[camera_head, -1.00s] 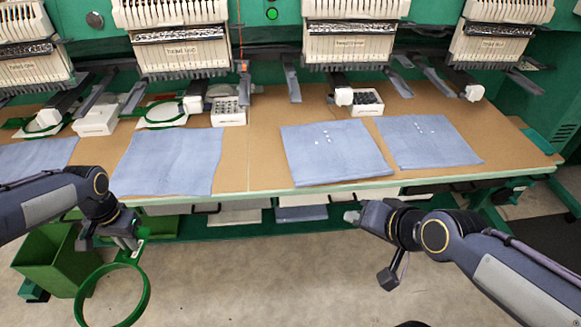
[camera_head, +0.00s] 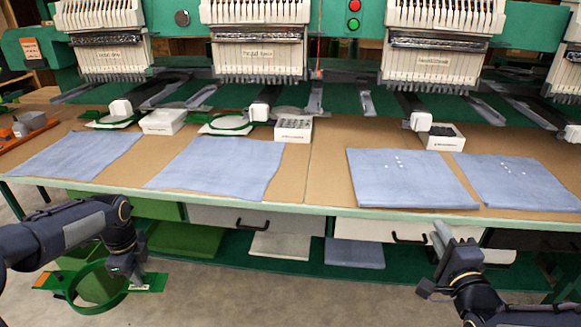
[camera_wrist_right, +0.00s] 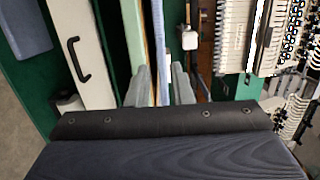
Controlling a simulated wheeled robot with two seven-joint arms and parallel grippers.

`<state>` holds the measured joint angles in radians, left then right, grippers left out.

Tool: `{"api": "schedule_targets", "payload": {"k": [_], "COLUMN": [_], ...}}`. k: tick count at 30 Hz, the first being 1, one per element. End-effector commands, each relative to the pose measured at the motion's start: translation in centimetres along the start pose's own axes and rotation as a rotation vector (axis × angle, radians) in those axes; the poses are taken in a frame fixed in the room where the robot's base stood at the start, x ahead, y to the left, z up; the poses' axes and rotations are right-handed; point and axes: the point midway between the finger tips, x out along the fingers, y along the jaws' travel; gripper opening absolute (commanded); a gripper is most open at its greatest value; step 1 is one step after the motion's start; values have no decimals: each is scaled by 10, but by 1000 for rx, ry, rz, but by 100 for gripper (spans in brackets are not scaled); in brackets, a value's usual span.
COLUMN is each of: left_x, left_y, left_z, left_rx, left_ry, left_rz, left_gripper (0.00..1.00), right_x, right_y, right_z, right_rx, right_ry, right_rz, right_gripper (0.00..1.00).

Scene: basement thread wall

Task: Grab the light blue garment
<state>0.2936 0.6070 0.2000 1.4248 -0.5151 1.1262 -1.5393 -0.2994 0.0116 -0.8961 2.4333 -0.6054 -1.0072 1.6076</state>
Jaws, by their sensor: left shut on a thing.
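Several light blue garments lie flat on the brown table: a far-left one (camera_head: 75,155), a left-middle one (camera_head: 220,168), a thicker right-middle one (camera_head: 410,180) with small white dots, and a far-right dotted one (camera_head: 515,182). Another blue folded cloth (camera_head: 354,253) is on the lower shelf. My left gripper (camera_head: 128,272) is shut on a green hoop (camera_head: 76,292), in front of and below the table. My right gripper (camera_head: 453,236) is below the table's front edge, near the right-middle garment. In the right wrist view its fingers (camera_wrist_right: 160,85) are apart, with nothing visibly held.
White drawers with black handles (camera_head: 250,219) sit beneath. Embroidery heads (camera_head: 260,50), hoops and white boxes (camera_head: 293,128) line the back. An orange tray (camera_head: 28,132) is at the far left.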

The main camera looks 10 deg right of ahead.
Motion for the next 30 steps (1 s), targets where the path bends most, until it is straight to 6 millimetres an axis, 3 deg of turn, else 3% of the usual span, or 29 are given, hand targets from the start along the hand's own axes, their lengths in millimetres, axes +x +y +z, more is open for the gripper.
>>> {"api": "schedule_targets", "payload": {"k": [18, 27, 30], "left_x": [3, 3, 3], "left_y": [0, 0, 0], "left_z": [0, 0, 0], "left_rx": [-1, -1, -1], "left_ry": [0, 0, 0], "left_rz": [0, 0, 0], "left_gripper": [0, 0, 0], "right_x": [71, 76, 76], "right_y": [0, -1, -1], "right_z": [-1, -2, -2], "right_rx": [-4, 0, 0], "right_ry": [0, 1, 1], "right_rz": [2, 1, 1], "right_gripper": [20, 20, 8]}}
